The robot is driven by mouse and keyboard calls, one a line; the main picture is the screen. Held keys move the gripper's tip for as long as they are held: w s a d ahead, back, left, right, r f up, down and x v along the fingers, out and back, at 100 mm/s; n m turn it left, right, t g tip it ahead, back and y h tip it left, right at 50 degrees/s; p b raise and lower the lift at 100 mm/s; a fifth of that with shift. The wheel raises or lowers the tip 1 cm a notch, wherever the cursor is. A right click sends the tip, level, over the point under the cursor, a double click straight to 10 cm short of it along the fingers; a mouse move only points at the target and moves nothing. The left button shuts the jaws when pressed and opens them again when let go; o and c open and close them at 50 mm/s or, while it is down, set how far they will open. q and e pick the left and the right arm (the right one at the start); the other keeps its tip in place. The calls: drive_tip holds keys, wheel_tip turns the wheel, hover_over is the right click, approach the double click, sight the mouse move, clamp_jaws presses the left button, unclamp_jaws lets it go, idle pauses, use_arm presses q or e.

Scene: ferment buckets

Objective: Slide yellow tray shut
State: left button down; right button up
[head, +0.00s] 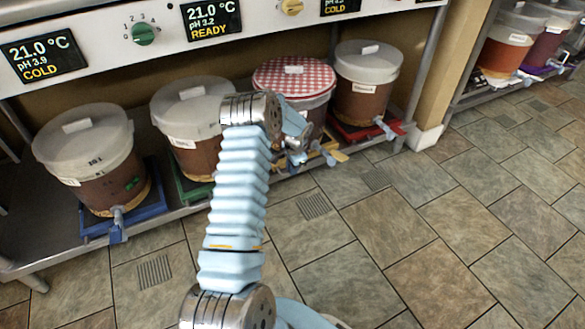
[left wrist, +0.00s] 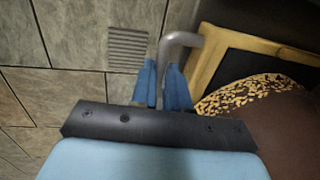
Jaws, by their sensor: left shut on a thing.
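The yellow tray (head: 315,158) lies on the low shelf under the bucket with a red checked lid (head: 296,77). Its yellow rim (left wrist: 207,52) fills the upper right of the left wrist view, with the brown bucket base speckled yellow (left wrist: 258,90) over it. A grey bent bar (left wrist: 184,40) stands out at the tray's front edge. My left gripper (head: 297,152) is low at the front of this tray, partly hidden by its own wrist. Its blue fingers (left wrist: 163,84) are shut on the grey bent bar. My right gripper is out of view.
A bucket on a blue tray (head: 150,205) and one on a green tray (head: 190,188) stand to the left. A bucket on a red tray (head: 350,130) stands to the right, near a shelf post. The tiled floor (head: 400,240) in front is clear.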

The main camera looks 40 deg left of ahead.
use_arm(q)
drive_tip(key=shift+w+a+r, duration=0.1)
drive_tip(key=shift+a, duration=0.25)
drive_tip(key=c, duration=1.1)
unclamp_jaws()
drive_tip(key=shift+d, duration=0.1)
drive_tip(key=shift+d+r, duration=0.1)
drive_tip(key=shift+r, duration=0.1)
drive_tip(key=r, duration=0.4)
drive_tip(key=d+r+p, duration=0.1)
drive_tip(key=r, duration=0.3)
drive_tip(key=s+d+r+p, duration=0.1)
drive_tip(key=r, duration=0.4)
